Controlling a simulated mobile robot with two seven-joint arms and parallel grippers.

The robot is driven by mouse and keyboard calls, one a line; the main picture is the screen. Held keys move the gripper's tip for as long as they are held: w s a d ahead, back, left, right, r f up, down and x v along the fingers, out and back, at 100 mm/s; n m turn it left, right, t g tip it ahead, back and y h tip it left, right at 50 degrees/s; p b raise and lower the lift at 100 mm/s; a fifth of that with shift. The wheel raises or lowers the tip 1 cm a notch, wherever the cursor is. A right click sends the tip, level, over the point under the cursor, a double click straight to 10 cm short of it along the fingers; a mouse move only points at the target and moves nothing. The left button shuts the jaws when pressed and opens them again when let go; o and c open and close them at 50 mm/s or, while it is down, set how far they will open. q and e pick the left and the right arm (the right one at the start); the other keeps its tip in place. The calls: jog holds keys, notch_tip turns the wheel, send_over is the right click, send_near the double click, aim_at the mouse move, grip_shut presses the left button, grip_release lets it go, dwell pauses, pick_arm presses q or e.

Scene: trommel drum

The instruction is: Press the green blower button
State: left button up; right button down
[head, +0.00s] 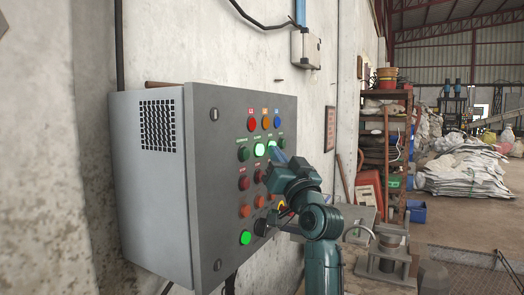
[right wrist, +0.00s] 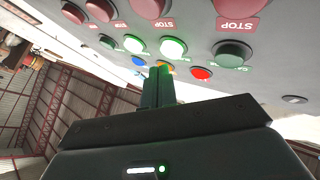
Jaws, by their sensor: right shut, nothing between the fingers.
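A grey control box (head: 222,130) on the wall has a row of green buttons. Two middle ones glow, a left one (head: 259,150) and a right one (head: 272,146); the outer ones, left (head: 243,154) and right (head: 282,143), are dark. Their labels are too small to read, so I cannot tell which is the blower button. My right gripper (head: 274,151) is shut and empty, its tips close to the right glowing button; contact cannot be told. In the right wrist view the fingers (right wrist: 159,83) point toward the panel near the glowing buttons (right wrist: 134,44). My left gripper is not in view.
Red (head: 252,124), orange (head: 265,122) and blue (head: 277,121) lamps sit above the row. Shelving (head: 386,130) stands to the right.

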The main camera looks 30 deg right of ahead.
jog(key=shift+s+d, duration=0.4)
jog(key=shift+s, duration=0.35)
jog(key=shift+s+d, duration=0.35)
jog(key=shift+s, duration=0.35)
jog(key=shift+s+d, duration=0.4)
jog(key=shift+s, duration=0.35)
